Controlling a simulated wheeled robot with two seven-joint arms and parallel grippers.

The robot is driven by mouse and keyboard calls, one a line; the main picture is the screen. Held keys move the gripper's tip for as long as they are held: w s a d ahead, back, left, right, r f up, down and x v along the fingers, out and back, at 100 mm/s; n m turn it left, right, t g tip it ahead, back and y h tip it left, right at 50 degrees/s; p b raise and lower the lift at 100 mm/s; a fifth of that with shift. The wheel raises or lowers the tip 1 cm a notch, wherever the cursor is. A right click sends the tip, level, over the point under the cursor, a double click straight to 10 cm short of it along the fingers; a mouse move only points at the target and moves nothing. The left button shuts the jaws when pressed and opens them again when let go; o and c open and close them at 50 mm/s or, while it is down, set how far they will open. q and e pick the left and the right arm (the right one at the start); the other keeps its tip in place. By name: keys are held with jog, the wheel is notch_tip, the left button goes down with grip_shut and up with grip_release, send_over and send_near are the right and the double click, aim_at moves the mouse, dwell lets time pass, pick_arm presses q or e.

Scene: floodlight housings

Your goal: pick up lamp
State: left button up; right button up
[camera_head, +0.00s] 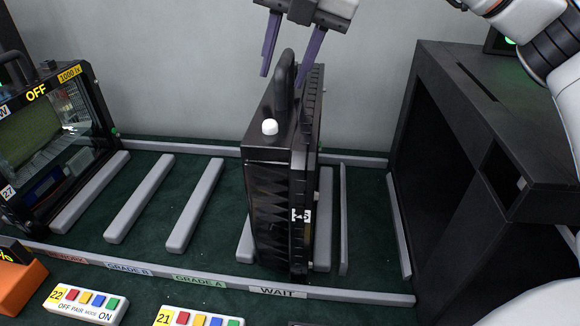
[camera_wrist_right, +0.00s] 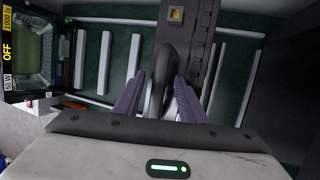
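A black lamp housing (camera_head: 268,185) with a ribbed side, a white knob on top and a dark loop handle (camera_head: 284,84) stands upright in the rack at the WAIT label. My right gripper (camera_head: 282,80) is above it, its two purple fingers pointing down and apart. In the right wrist view the handle (camera_wrist_right: 157,88) lies between the open fingers of my right gripper (camera_wrist_right: 160,80); I cannot tell whether either finger touches it. A second lamp (camera_head: 60,130) with a glass front and an "OFF 1000 lx" display stands at the left. My left gripper is not in view.
Grey rails (camera_head: 195,205) divide the green rack floor, with empty slots between the lamps. A large black open box (camera_head: 440,150) stands to the right. Button blocks numbered 22 (camera_head: 85,304) and 21 (camera_head: 200,318) lie in front. A pale wall is behind.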

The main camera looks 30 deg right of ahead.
jog(key=shift+c, duration=0.3)
grip_shut()
jog(key=shift+f, duration=0.1)
dwell(0.9)
jog(key=shift+r, duration=0.35)
